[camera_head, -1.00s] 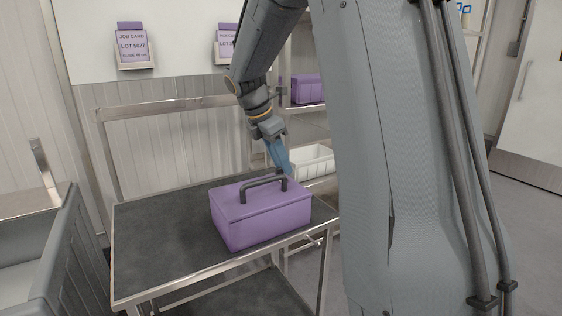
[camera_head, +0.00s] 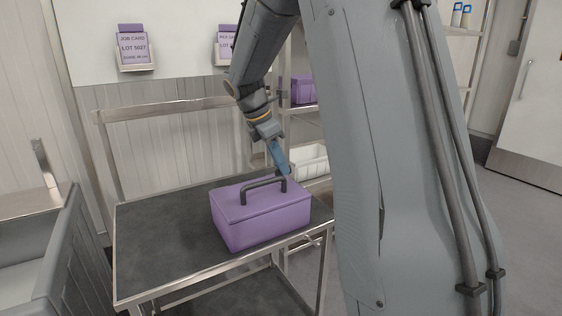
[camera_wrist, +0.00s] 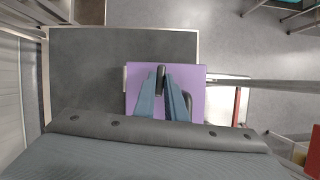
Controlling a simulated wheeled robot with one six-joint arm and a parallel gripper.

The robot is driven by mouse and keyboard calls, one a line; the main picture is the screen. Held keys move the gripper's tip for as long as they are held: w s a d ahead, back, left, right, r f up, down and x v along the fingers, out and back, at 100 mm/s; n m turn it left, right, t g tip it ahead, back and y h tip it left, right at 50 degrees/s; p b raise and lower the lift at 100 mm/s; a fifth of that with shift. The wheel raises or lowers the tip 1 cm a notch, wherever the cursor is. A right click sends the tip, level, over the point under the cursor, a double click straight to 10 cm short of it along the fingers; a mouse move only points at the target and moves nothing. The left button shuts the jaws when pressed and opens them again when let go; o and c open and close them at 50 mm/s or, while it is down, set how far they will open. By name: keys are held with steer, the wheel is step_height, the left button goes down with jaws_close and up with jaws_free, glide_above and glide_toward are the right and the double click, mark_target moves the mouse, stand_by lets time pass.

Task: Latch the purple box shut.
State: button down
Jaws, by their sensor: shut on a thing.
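The purple box (camera_head: 258,222) stands upright on the dark top of the trolley table, its lid down in the head view. A black handle (camera_head: 262,185) stands up from the lid; in the wrist view part of it (camera_wrist: 160,76) shows between my fingers. My gripper (camera_head: 284,170) has blue fingers and points down at the far right end of the handle, shut on it. In the wrist view the fingers (camera_wrist: 163,88) lie over the lid. A small pale strip shows at the box's left edge there; I cannot tell whether it is a latch.
The table (camera_head: 160,245) has a metal rim and free room left of the box. A grey bin (camera_head: 75,262) stands at the left. Behind are a shelf with another purple box (camera_head: 303,90) and a white bin (camera_head: 310,160). Job cards (camera_head: 132,45) hang on the wall.

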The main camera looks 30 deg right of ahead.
steer(key=m+g+p, duration=0.1)
steer(key=m+p, duration=0.2)
steer(key=shift+w+r, duration=0.1)
steer(key=shift+r, duration=0.05)
steer(key=m+g+p, duration=0.1)
steer(key=m, duration=0.1)
steer(key=m+y+p, duration=0.1)
steer(key=m, duration=0.2)
steer(key=shift+w+d+g, duration=0.15)
steer(key=shift+g, duration=0.25)
steer(key=m+y, duration=0.1)
steer(key=m, duration=0.1)
steer(key=m+p, duration=0.1)
steer(key=m, duration=0.1)
steer(key=shift+w+d+g+y, duration=0.1)
steer(key=shift+d+g+y, duration=0.05)
steer(key=shift+g+y, duration=0.25)
steer(key=m, duration=0.2)
steer(key=m+y+p, duration=0.1)
steer(key=m, duration=0.1)
steer(key=shift+d+m+g+y, duration=0.1)
steer(key=shift+m+g+y, duration=0.2)
steer(key=c, duration=1.8)
jaws_free()
steer(key=b+v, duration=0.2)
steer(key=v, duration=0.5)
steer(key=shift+w+r+b, duration=0.2)
steer(key=shift+r+b, duration=0.1)
